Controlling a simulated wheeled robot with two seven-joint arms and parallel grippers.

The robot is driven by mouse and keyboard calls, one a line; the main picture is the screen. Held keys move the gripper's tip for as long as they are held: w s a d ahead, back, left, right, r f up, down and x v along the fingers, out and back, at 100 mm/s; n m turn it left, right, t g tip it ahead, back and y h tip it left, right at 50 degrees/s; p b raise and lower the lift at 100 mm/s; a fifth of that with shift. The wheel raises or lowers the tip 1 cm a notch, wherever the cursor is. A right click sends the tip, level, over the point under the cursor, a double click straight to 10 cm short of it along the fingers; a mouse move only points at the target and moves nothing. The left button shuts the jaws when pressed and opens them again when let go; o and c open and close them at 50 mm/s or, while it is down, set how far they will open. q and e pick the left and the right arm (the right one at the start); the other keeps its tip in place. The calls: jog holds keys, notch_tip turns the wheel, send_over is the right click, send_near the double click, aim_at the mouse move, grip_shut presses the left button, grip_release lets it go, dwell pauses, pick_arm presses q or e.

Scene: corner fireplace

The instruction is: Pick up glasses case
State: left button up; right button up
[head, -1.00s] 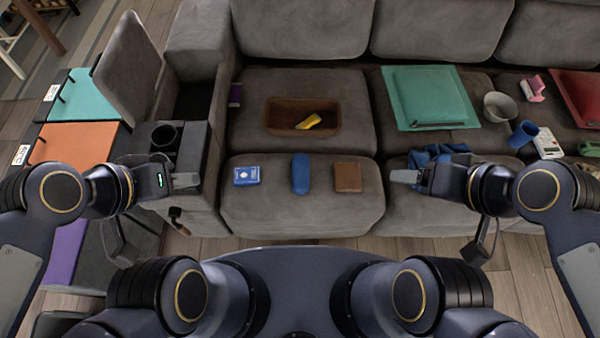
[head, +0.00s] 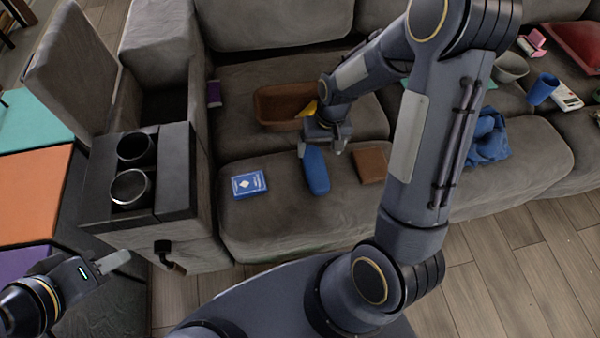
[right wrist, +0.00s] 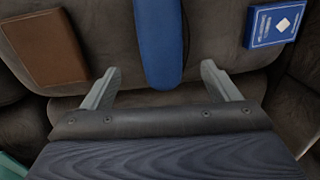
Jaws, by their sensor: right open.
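The glasses case, a blue rounded oblong (head: 316,170), lies on the front of the grey sofa seat between the blue card box and the brown wallet. My right gripper (head: 320,150) is over the far end of the case, its fingers apart. In the right wrist view the case (right wrist: 159,45) lies ahead, between the lines of the two open fingers (right wrist: 164,88), with nothing held. My left gripper (head: 115,262) is at the lower left, beside the sofa arm, away from the case; its finger gap cannot be made out.
A blue card box (head: 248,184) lies left of the case and a brown wallet (head: 372,166) right of it. A brown tray (head: 272,104) with a yellow item sits behind. Blue cloth (head: 488,138) lies further right. The sofa armrest holds two cup holders (head: 132,187).

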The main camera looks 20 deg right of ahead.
aim_at(316, 163)
jog(key=f, duration=0.2)
jog(key=f+b, duration=0.1)
jog(key=f, duration=0.2)
jog(key=a+f+b, duration=0.1)
jog(key=f, duration=0.1)
jog(key=shift+f, duration=0.15)
jog(key=shift+c, duration=0.2)
jog(key=c, duration=1.1)
jog(key=shift+o, duration=0.2)
jog(key=shift+r, duration=0.2)
